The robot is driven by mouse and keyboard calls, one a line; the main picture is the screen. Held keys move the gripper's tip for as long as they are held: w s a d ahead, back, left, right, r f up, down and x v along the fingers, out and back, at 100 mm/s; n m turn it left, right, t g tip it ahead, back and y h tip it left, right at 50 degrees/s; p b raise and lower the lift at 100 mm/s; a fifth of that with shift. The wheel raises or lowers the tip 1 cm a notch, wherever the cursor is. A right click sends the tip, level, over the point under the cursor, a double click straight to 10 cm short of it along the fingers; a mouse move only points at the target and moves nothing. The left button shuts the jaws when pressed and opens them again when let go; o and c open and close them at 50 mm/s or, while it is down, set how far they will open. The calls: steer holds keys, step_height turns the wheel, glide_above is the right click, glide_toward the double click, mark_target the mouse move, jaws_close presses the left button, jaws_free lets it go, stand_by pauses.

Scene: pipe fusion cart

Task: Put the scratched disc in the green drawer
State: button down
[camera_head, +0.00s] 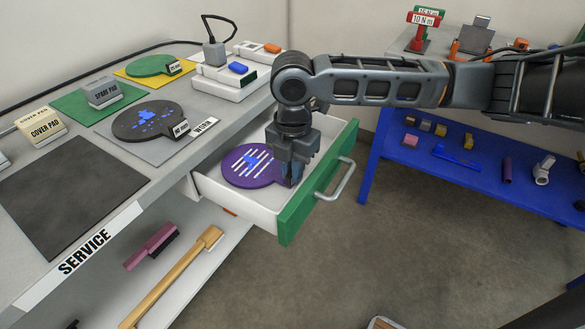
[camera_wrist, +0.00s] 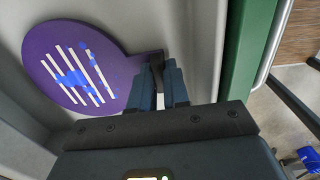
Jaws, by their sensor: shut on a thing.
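The scratched disc is purple, with white stripes and blue marks on its face (camera_head: 240,170). It lies flat inside the open drawer, whose front is green (camera_head: 318,188) and whose walls are white. My gripper (camera_head: 290,172) reaches down into the drawer at the disc's right side. In the wrist view the disc (camera_wrist: 60,60) fills the left side, and my gripper (camera_wrist: 160,85) is shut on its dark tab. The green drawer front (camera_wrist: 245,50) stands to the right of the fingers. I cannot tell whether the disc touches the drawer floor.
A dark disc with blue marks (camera_head: 148,121) lies on a grey mat on the bench above. An empty dark mat (camera_head: 70,195) lies by the SERVICE label. A grey handle (camera_head: 336,180) juts from the drawer front. A blue shelf (camera_head: 480,175) with small parts stands at right.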

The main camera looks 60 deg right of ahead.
steer(key=shift+f, duration=0.15)
steer(key=c, duration=1.1)
jaws_free()
